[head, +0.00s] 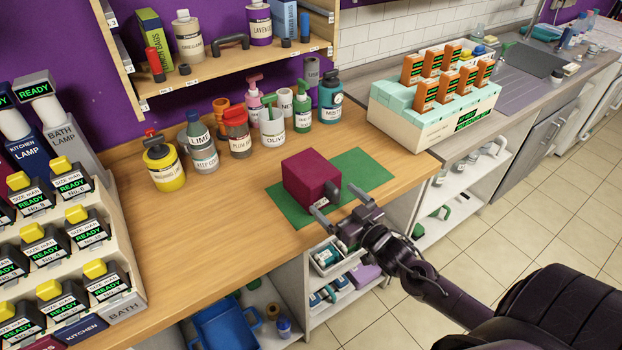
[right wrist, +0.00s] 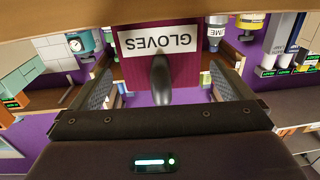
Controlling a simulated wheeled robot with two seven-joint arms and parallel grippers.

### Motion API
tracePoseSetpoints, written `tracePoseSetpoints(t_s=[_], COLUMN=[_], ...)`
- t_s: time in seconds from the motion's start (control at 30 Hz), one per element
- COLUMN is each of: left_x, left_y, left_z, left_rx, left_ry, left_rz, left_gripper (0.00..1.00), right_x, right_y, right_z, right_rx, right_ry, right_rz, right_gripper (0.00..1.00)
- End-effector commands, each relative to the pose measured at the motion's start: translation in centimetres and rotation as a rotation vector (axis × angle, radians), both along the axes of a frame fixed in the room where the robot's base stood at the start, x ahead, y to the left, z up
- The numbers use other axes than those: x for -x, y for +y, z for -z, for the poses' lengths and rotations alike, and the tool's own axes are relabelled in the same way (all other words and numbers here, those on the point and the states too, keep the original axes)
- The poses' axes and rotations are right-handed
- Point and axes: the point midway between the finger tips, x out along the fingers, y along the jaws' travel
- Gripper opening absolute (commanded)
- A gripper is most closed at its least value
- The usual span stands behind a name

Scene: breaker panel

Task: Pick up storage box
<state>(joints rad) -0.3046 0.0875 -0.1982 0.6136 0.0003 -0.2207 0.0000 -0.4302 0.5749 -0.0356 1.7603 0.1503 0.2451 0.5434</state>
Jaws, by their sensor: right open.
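A maroon storage box (head: 311,177) sits on a green mat (head: 360,169) near the front edge of the wooden counter. It has a dark handle on its near face. In the right wrist view the box (right wrist: 132,70) appears upside down, with a white "GLOVES" label and the dark handle (right wrist: 161,78) between my fingers. My right gripper (head: 338,201) is open just in front of the box, its fingers to either side of the handle. I cannot tell whether the fingers touch anything. My left gripper is not in view.
Several bottles and jars (head: 240,132) stand behind the box. A rack of yellow-topped units (head: 75,215) fills the counter's left end. A white and mint holder with orange packs (head: 432,108) stands at the back right. Bare wood lies left of the mat.

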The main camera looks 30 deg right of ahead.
Motion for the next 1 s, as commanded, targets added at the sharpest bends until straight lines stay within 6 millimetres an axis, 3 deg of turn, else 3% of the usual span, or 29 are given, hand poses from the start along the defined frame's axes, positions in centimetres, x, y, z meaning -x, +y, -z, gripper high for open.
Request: tracePoseSetpoints(t_s=[0.3,0.63,0.93,1.0], left_x=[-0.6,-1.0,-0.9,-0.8], left_y=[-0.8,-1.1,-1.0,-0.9], left_z=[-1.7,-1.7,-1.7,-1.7], left_rx=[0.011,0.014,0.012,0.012], left_ry=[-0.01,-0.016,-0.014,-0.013], left_rz=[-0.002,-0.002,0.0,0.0], left_gripper=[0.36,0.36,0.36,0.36], right_x=[-4.0,-4.5,-4.5,-4.5], right_y=[0.7,0.8,0.8,0.8], right_z=[-0.2,0.1,0.0,-0.1], right_rx=[0.001,0.001,0.001,0.001], right_ry=[-0.002,0.0,0.0,-0.004], right_rz=[0.001,0.001,0.0,0.001], right_gripper=[1.0,1.0,0.61,0.59])
